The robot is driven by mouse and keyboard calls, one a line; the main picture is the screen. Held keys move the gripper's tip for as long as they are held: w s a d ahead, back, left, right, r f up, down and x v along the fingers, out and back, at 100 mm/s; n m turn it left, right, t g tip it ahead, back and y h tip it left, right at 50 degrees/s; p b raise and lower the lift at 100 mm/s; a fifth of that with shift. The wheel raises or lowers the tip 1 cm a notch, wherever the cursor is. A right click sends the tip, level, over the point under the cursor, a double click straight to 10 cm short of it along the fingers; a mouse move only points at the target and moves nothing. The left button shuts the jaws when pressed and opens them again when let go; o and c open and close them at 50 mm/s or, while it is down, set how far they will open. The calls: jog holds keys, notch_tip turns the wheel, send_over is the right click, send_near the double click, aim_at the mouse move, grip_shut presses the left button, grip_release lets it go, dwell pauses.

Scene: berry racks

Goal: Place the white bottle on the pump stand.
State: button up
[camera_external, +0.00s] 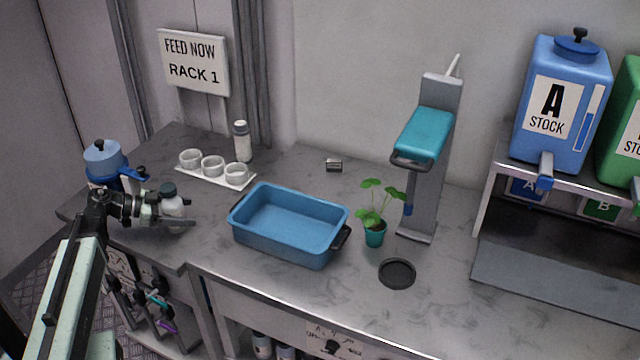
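A white bottle (172,206) with a dark cap is at the left part of the counter, right at my gripper (168,218). A finger crosses in front of its lower part, and I cannot tell whether the fingers touch or grip it. The bottle looks upright; its base is hidden. A grey upright stand (424,205) with a teal head (424,133) and a lever on top, which looks like the pump stand, is right of centre near the back wall. A round black disc (397,273) lies on the counter in front of it.
A blue tray (290,250) and potted plant (374,233) stand between my gripper and the stand. Three white cups (212,166), another white bottle (242,142) and a blue jug (104,160) are behind my gripper. Stock tanks (565,105) stand at right.

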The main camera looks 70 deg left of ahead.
jog(key=shift+s+r+p, duration=0.1)
jog(key=shift+r+p, duration=0.2)
jog(key=p+v, duration=0.4)
jog(key=v, duration=0.6)
jog(key=shift+s+r, duration=0.2)
jog(key=shift+s, duration=0.05)
jog(key=shift+o, duration=0.4)
jog(key=shift+s+r, duration=0.1)
jog(key=shift+s, duration=0.45)
